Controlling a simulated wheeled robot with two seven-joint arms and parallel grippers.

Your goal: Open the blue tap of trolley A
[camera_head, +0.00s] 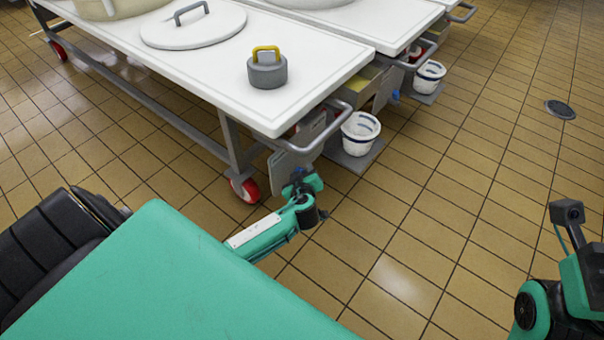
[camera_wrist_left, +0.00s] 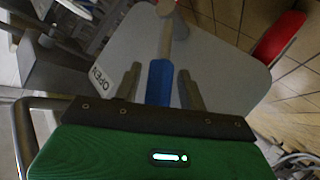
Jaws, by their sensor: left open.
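The blue tap handle (camera_wrist_left: 160,82) lies between the two fingers of my left gripper (camera_wrist_left: 160,85) in the left wrist view. The gripper is open, with a finger on each side and visible gaps. A tan stem (camera_wrist_left: 167,35) runs on beyond the blue part, before a grey plate (camera_wrist_left: 212,62) marked OPEN at its left. In the head view my left gripper (camera_head: 302,186) is at the near trolley's plate (camera_head: 290,155), and a little blue of the tap shows above it. Its fingers are hidden there. No trolley letter is readable. My right arm shows at the right, without its fingers.
The near trolley's white top (camera_head: 320,60) carries a round lid (camera_head: 190,30) and a grey weight (camera_head: 267,72) with a yellow handle. A rail (camera_head: 325,135) juts from its end, close to my gripper. A white bucket (camera_head: 360,132) stands behind.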

